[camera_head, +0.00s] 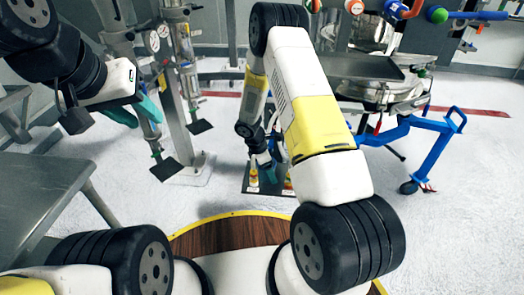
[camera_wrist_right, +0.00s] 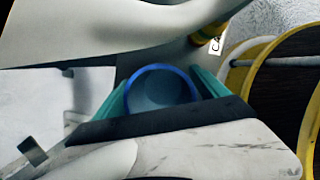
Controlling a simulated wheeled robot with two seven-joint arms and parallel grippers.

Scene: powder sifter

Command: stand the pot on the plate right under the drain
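The pot (camera_wrist_right: 160,88) shows in the right wrist view as a round, blue-rimmed vessel, seen into from above. The teal fingers of my right gripper (camera_wrist_right: 161,92) press against it from both sides, so it is shut on the pot. In the head view my right gripper (camera_head: 266,162) reaches down at the centre, partly behind my arm; the pot is hard to make out there. A dark plate (camera_head: 256,187) with yellow labels lies on the floor just below it. My left gripper (camera_head: 137,112) is at upper left, its teal fingers apart and empty. The drain cannot be made out behind my arm.
A steel machine (camera_head: 392,95) with a blue wheeled frame (camera_head: 425,150) stands at upper right. Steel columns with gauges (camera_head: 165,60) and black foot plates stand left of centre. A grey table (camera_head: 40,190) is at the left. Pale floor (camera_head: 470,220) is open at the right.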

